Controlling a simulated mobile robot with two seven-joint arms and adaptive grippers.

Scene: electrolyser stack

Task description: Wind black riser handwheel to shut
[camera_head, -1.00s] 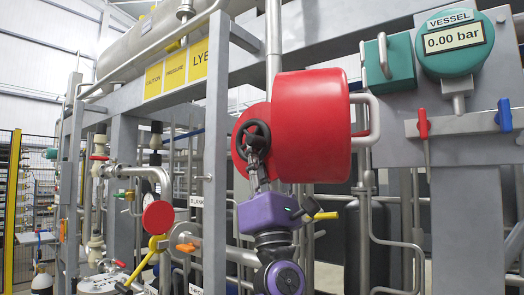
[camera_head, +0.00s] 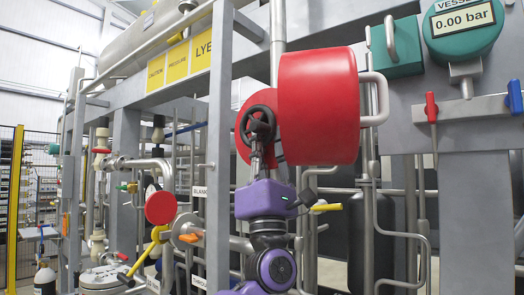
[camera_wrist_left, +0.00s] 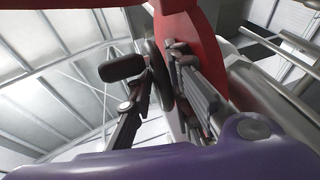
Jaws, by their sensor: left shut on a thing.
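The black riser handwheel (camera_head: 264,108) stands in front of a round red flange, left of the large red drum (camera_head: 318,108). My left gripper (camera_head: 258,140) reaches up from below and is shut on the handwheel, at its lower part in the head view. The purple gripper body (camera_head: 265,197) sits beneath it. In the left wrist view, the dark wheel rim (camera_wrist_left: 158,75) passes between the two fingers of the left gripper (camera_wrist_left: 160,82). The fingers hide part of the wheel, and its turned angle cannot be told. My right gripper is not in view.
A grey upright post (camera_head: 219,150) stands close left of my left arm. A yellow-handled valve (camera_head: 326,207) lies just right of the gripper. A smaller red disc (camera_head: 160,208) and piping are at left. A pressure gauge (camera_head: 463,22) reads 0.00 bar.

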